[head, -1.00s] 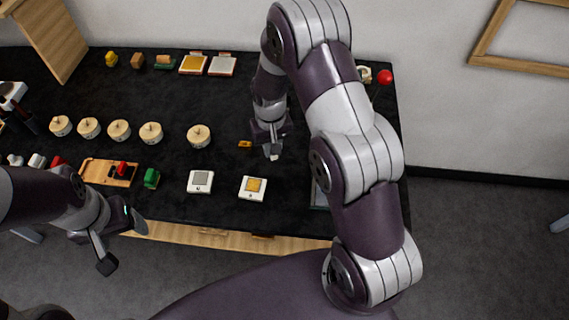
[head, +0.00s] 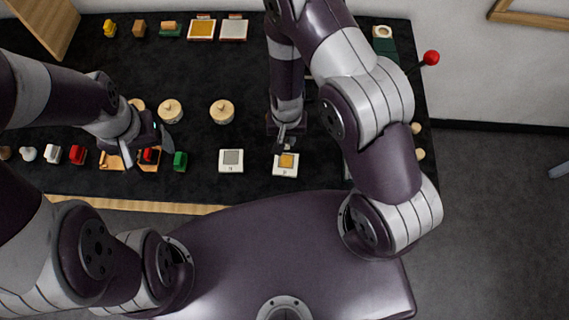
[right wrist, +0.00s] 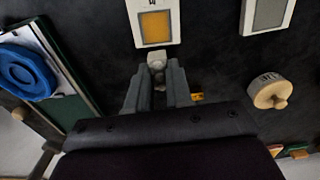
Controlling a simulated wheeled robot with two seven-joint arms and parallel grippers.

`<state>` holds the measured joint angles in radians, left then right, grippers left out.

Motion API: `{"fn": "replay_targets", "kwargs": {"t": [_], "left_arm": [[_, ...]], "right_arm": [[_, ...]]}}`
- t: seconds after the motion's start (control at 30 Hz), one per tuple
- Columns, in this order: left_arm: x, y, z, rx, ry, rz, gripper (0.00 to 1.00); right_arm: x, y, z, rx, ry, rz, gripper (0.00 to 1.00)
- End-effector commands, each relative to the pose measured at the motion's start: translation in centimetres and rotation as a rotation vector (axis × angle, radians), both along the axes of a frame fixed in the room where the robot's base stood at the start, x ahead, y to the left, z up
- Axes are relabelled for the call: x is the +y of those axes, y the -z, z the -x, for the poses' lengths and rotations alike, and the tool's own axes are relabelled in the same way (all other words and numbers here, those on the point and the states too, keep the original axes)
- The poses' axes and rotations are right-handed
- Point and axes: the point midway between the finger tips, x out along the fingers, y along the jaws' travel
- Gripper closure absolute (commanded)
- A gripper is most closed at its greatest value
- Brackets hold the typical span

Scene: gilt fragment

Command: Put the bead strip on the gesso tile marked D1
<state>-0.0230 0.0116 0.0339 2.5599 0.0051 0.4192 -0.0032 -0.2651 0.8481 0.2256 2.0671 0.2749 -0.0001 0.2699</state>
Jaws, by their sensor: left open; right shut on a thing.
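My right gripper (head: 283,142) is shut on a small pale piece (right wrist: 156,60), perhaps the bead strip; the fingers hide most of it. It is held close to the near white tile with a gold square (head: 285,164), which also shows just ahead of the fingertips in the right wrist view (right wrist: 156,27). I cannot tell whether piece and tile touch. A second white tile with a grey square (head: 231,160) lies to its left. The tile marks are too small to read, so I cannot tell which is D1. My left gripper (head: 146,152) is open and empty over a wooden tray.
The wooden tray (head: 112,161) has a red piece, with a green block (head: 180,161) beside it. Lidded round pots (head: 222,111) stand behind the tiles. A blue round thing (right wrist: 25,72) lies left in the wrist view. Small blocks and framed tiles (head: 202,30) line the back.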

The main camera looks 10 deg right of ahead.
Motion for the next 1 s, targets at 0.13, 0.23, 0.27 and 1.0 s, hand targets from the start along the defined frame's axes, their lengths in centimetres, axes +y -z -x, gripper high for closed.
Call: {"fn": "replay_targets", "kwargs": {"t": [0.13, 0.23, 0.27, 1.0], "left_arm": [[0.0, 3.7, 0.0, -0.001, 0.0, 0.0, 0.28], [0.0, 4.2, 0.0, -0.002, 0.0, 0.0, 0.28], [0.0, 4.6, 0.0, -0.002, 0.0, 0.0, 0.28], [0.0, 6.0, 0.0, -0.001, 0.0, 0.0, 0.28]], "right_arm": [[1.0, 2.1, 2.1, -0.001, -0.001, -0.001, 1.0], [1.2, 2.4, 2.7, 0.0, -0.001, 0.0, 1.0], [1.2, 3.0, 2.8, 0.0, -0.001, 0.0, 1.0], [1.2, 6.0, 2.8, 0.001, 0.0, 0.0, 0.54]]}}
